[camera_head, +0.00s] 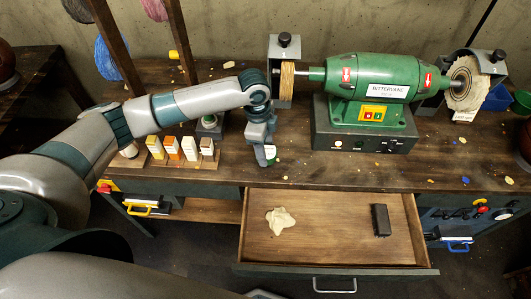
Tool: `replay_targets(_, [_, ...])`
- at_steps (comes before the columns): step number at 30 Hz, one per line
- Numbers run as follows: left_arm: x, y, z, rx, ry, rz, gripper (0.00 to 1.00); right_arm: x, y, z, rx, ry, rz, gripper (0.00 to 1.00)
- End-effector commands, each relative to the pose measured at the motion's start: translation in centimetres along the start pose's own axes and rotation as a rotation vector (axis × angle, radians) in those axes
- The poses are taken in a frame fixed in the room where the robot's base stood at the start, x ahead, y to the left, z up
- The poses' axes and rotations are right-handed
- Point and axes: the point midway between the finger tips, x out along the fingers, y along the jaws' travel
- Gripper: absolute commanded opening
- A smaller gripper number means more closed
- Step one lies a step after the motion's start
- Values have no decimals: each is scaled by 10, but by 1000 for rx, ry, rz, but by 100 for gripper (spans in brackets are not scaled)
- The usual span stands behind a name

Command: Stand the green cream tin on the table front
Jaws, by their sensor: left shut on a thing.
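My left arm comes in from the left, and its gripper (268,158) points down over the table front, just behind the open drawer. It is shut on a small pale and green thing, which appears to be the green cream tin (271,152). The fingers hide much of it. I cannot tell whether its base touches the table (330,172). My right gripper is not in view.
A green polishing machine (375,85) stands behind right. The open drawer (330,257) holds a cloth scrap (280,220) and a dark block (381,220). The table front right of the gripper is mostly clear.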

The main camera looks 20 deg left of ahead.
Motion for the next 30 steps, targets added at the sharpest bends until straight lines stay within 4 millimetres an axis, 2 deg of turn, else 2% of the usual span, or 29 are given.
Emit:
replay_targets(11, [3,0,0,1,0,0,27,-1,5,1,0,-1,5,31])
replay_targets(21, [35,0,4,1,-1,0,27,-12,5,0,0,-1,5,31])
replay_targets(30, [40,0,5,1,0,-2,27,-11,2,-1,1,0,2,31])
